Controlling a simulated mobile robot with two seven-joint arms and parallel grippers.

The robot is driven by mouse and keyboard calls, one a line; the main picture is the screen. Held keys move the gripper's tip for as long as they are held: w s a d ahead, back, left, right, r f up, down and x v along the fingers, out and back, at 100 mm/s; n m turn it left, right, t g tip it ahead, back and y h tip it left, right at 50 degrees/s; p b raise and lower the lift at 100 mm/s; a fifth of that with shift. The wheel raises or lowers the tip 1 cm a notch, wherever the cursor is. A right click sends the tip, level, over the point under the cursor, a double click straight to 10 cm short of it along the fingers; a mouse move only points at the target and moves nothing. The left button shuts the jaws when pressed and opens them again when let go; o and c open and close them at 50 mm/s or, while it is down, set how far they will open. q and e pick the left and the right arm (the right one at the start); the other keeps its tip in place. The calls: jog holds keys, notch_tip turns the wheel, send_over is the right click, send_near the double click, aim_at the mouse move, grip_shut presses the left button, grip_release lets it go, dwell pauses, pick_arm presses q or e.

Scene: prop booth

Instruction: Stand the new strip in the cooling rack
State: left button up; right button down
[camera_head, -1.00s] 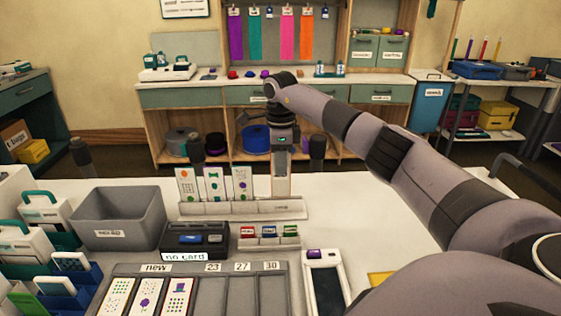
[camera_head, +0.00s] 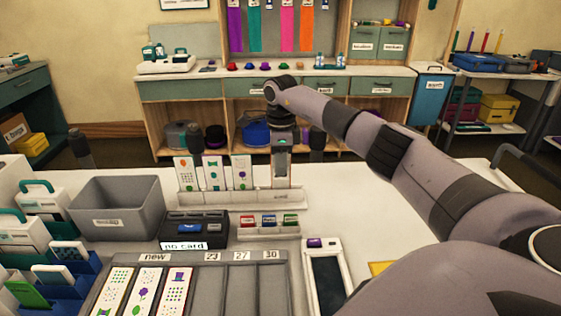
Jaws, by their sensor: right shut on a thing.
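The cooling rack (camera_head: 235,203) is a pale, low rack across the middle of the white table. Three patterned strips, a left strip (camera_head: 185,173), a middle strip (camera_head: 214,173) and a right strip (camera_head: 242,173), stand upright in it. My right gripper (camera_head: 282,148) is over the rack's right end, shut on a pale strip (camera_head: 282,172). This strip is upright, with its lower end at the rack. I cannot tell whether it touches the slot's bottom. My left gripper is out of view.
In front are a grey tray (camera_head: 249,255) marked "new", holding several strips, and a dark box (camera_head: 194,228) labelled "no card". A grey bin (camera_head: 115,213) stands left. A small card holder (camera_head: 268,232) and a white device (camera_head: 322,270) are close by.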

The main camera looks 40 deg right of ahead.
jog(key=shift+f, duration=0.5)
jog(key=c, duration=1.2)
grip_release()
jog(key=shift+o, duration=0.2)
notch_tip(320, 180, up, 7)
jog(key=shift+r+b, duration=0.1)
jog(key=shift+b, duration=0.4)
